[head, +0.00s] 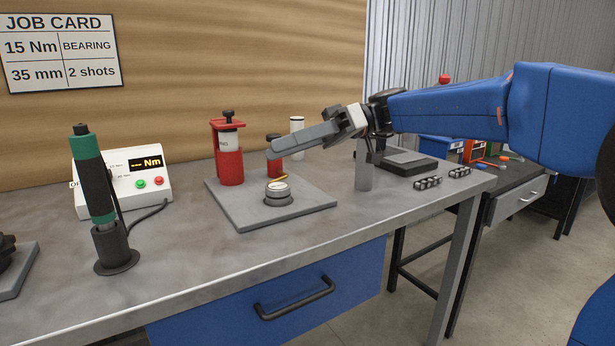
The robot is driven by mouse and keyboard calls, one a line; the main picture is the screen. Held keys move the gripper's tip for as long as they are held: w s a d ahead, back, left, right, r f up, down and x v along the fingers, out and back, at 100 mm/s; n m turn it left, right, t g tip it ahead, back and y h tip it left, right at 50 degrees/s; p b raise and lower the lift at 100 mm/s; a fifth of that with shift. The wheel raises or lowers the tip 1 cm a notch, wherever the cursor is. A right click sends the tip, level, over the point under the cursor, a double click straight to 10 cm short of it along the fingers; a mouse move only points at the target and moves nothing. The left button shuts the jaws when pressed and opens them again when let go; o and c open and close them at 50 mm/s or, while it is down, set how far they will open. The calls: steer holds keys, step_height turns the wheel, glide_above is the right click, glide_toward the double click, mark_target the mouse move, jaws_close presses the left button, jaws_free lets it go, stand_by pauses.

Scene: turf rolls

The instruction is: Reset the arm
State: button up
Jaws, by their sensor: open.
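My arm reaches in from the right, its blue links roughly level above the bench. My gripper (284,145) is open, with its long grey fingers pointing left and slightly down. The fingers overlap in this view, so the gap between them is hard to see. I see nothing held in them. The fingertips appear just in front of or above a small red holder with a dark cap (274,168) on a grey base plate (240,215). I cannot tell the exact height of the tips over it.
The bench front is clear.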

steer(key=s+d+f+m+t+h, duration=0.3)
steer(key=s+d+f+m+h, duration=0.1)
steer(key=d+f, duration=0.7)
steer(key=s+d+f+m+t+h, duration=0.4)
steer(key=s+d+f+m, duration=0.3)
steer(key=s+d+f, duration=0.2)
steer(key=s+d+f+m+t+h, duration=0.4)
steer(key=s+d+f+m+h, duration=0.2)
steer(key=d+f, duration=0.6)
steer(key=shift+s+d+f, duration=0.25)
steer(key=shift+d+f, duration=0.1)
steer(key=shift+d, duration=0.2)
